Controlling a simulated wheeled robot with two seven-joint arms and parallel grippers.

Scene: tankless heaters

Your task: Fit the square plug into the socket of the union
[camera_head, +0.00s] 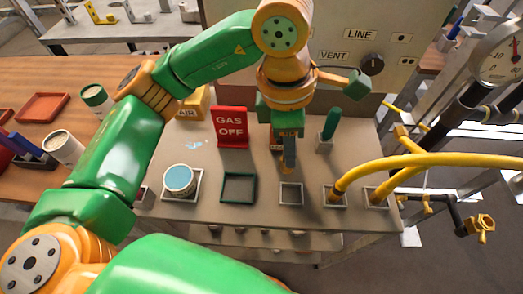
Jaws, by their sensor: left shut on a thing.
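My left gripper (287,160) points down over the bench, above the back edge of an empty square recess. It is shut on a small brass-coloured piece that shows only at the fingertips. It looks like the square plug, but the fingers hide most of it. A brass hexagonal fitting (481,227) on a dark pipe at the right looks like the union. Its socket is too small to make out. The gripper is well to the left of this fitting and apart from it. My right gripper is not in view.
A red GAS OFF sign (231,126) and a green-handled tool (329,128) stand near the gripper. A blue-topped can (179,180) sits front left. Yellow hoses (440,162) cross the right side below a gauge (500,62). The green-rimmed tray (238,188) is empty.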

